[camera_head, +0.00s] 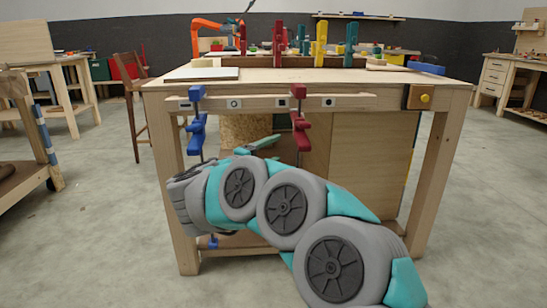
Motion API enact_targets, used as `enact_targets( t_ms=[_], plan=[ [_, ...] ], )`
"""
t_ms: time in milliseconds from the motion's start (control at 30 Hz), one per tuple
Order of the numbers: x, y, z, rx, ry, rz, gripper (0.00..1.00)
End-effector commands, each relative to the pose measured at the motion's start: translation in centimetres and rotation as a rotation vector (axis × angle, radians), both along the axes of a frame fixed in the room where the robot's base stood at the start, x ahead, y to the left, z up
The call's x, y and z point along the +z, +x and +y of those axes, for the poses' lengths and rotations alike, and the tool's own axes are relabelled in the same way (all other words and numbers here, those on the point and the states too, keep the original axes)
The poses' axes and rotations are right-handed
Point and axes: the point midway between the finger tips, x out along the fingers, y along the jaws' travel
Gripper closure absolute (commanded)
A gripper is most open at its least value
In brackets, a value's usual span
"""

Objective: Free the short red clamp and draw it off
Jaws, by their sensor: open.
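A short red clamp (300,118) hangs at the front edge of the workbench (355,89), right of centre. Its top sits at the front rail and its lower part hangs below it. My arm rises from the lower right and bends to the left in front of the bench. My gripper (264,143) is mostly hidden behind my arm links; a narrow green part of it shows left of and below the red clamp. It is open and appears apart from the clamp, though depth is hard to judge.
A blue clamp (197,120) hangs on the same front rail to the left. Several coloured clamps stand in a wooden rack (330,61) at the back of the bench top. A yellow-knobbed wooden block (419,97) is at the right. A wooden chair (133,95) stands behind left.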

Motion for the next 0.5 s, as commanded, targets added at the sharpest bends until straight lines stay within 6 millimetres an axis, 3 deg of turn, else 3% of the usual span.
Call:
enact_targets(
  t_ms=[167, 500],
  plan=[
    [-0.6, -0.1, -0.9, -0.041, 0.001, 0.001, 0.34],
    [-0.5, 3.7, -4.8, -0.041, 0.002, -0.001, 0.34]
  ],
)
